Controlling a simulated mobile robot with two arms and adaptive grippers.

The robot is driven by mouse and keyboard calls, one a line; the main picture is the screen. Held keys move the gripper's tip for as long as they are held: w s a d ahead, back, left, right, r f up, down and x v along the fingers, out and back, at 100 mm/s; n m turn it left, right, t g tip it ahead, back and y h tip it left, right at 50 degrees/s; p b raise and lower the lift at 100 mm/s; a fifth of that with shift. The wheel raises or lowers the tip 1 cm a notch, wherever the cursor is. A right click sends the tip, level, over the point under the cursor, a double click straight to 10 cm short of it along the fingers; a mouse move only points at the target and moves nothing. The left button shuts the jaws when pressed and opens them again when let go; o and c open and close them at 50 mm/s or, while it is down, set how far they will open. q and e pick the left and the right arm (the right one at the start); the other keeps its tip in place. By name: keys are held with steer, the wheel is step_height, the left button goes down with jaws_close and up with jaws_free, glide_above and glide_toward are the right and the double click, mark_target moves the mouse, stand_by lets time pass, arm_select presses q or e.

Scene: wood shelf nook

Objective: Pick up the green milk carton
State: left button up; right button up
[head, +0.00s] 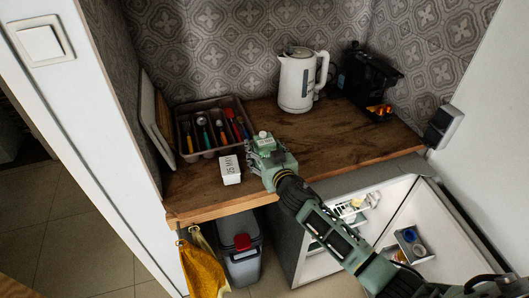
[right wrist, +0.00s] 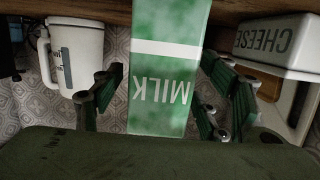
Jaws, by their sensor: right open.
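The green milk carton (right wrist: 165,95) stands on the wooden counter and appears upside down in the right wrist view, with a white band and the word MILK. In the head view its top, with a white cap, shows just past my right gripper (head: 268,158), which hides most of it. In the right wrist view my right gripper (right wrist: 160,85) is open, with fingers on both sides of the carton. Gaps seem to remain between fingers and carton; contact is hard to tell. My left gripper is not in view.
A white cheese box (head: 230,170) stands close left of the gripper. A cutlery tray (head: 207,150) lies behind it. A white kettle (head: 297,82) and a black machine (head: 366,80) stand at the back. The wooden counter (head: 340,140) is clear at right.

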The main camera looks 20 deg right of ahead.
steer(key=c, duration=1.5)
steer(key=shift+r, duration=0.1)
steer(key=shift+c, duration=0.8)
